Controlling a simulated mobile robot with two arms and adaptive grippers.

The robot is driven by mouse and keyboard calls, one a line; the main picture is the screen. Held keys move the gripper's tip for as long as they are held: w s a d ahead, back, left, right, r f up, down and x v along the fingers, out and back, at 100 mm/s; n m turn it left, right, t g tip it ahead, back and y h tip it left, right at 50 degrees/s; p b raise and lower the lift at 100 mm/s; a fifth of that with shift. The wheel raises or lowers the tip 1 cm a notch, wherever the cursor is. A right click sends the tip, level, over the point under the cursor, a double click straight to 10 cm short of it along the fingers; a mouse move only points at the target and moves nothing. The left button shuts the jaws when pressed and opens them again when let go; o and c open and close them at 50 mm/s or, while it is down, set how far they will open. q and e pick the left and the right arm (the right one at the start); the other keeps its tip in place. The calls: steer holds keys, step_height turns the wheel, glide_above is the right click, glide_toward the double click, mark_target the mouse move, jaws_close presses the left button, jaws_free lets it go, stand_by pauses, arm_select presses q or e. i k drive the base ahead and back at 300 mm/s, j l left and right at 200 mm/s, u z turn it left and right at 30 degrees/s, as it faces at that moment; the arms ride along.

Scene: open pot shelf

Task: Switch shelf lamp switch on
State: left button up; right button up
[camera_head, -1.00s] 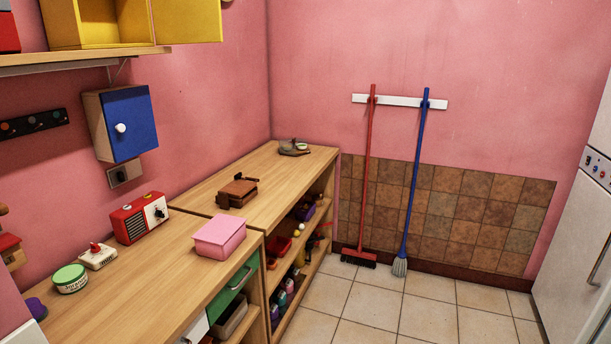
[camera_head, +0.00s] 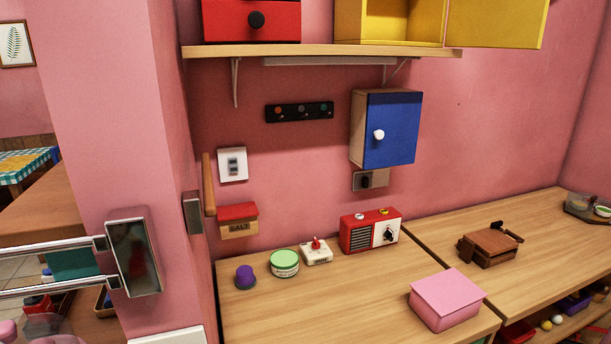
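A shelf lamp, a long pale bar (camera_head: 325,60), is fixed under the wooden wall shelf and looks unlit. No label marks its switch, so I cannot tell which wall fitting it is. A white switch plate (camera_head: 233,164) with a grey rocker is on the pink wall below the shelf's left end. A grey-brown wall box (camera_head: 370,180) with a dark middle part is just under the blue cabinet. A black strip (camera_head: 300,111) with several coloured round knobs is between them, higher up. Neither of my grippers is in view.
The wooden counter (camera_head: 290,310) carries a purple item, a green-lidded tin, a white red-knobbed device, a red radio (camera_head: 370,231) and a pink box (camera_head: 447,299). The blue cabinet (camera_head: 391,128) juts from the wall. Metal rails with a bracket (camera_head: 133,252) stand at left.

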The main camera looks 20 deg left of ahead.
mark_target(233, 163)
steer(key=i+u, duration=0.2)
steer(key=u, duration=0.2)
steer(key=i+l+u, duration=0.15)
steer(key=u, duration=0.25)
steer(key=i+l+u, duration=0.2)
steer(key=u, duration=0.15)
steer(key=k+l+z, duration=0.15)
steer(key=k+l, duration=0.2)
steer(key=l, duration=0.1)
